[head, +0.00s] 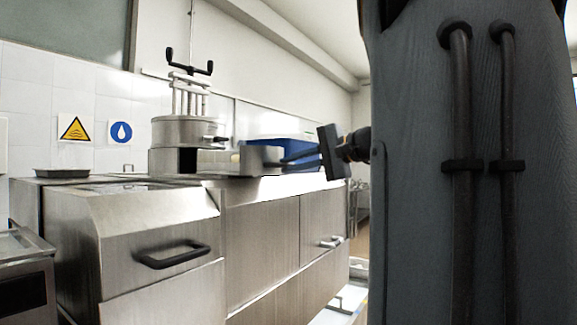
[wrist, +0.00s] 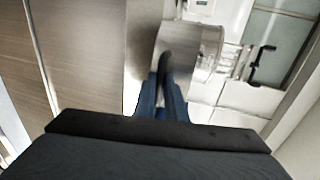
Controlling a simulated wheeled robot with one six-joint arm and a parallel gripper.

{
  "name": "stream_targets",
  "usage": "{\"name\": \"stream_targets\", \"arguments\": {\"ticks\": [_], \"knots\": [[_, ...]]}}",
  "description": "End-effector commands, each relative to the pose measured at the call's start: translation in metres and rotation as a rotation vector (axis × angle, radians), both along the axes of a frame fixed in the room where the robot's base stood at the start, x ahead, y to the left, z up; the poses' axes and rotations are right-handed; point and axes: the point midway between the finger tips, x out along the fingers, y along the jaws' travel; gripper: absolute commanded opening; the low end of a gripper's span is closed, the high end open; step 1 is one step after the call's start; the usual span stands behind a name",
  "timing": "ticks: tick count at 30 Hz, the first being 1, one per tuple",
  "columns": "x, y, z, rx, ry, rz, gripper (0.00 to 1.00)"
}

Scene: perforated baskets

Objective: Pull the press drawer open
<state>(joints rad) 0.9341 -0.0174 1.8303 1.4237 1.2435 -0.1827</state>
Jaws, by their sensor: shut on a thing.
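The press (head: 187,132), a round steel body with a black crank on top, stands on the steel counter. Its steel drawer (head: 262,157) sticks out to the right of the body, with a gap showing between the drawer front and the press. In the wrist view the curved drawer front (wrist: 176,36) has a dark handle (wrist: 165,62), and the press (wrist: 210,48) is behind it. My gripper (head: 284,162) has its blue fingers shut on the drawer handle; the fingers (wrist: 168,84) also show in the wrist view. The fingers partly hide the handle.
The steel counter (head: 100,205) runs under the press, with a black-handled front (head: 172,256) at the left and another small handle (head: 331,242) farther right. A dark tray (head: 62,173) lies at the left.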

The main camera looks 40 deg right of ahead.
Motion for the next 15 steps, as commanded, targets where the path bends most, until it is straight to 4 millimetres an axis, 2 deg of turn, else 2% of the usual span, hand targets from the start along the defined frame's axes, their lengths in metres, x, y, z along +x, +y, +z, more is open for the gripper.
{"name": "stream_targets", "arguments": {"ticks": [5, 6, 9, 15], "knots": [[0.0004, 0.0008, -0.0008, 0.0, 0.001, 0.002, 0.0], [0.0005, 0.0009, -0.0008, 0.0, 0.001, 0.002, 0.12], [0.0007, 0.001, -0.0006, 0.0, 0.001, 0.002, 0.29], [0.0009, 0.001, -0.0003, 0.0, 0.0, 0.001, 0.29]]}}
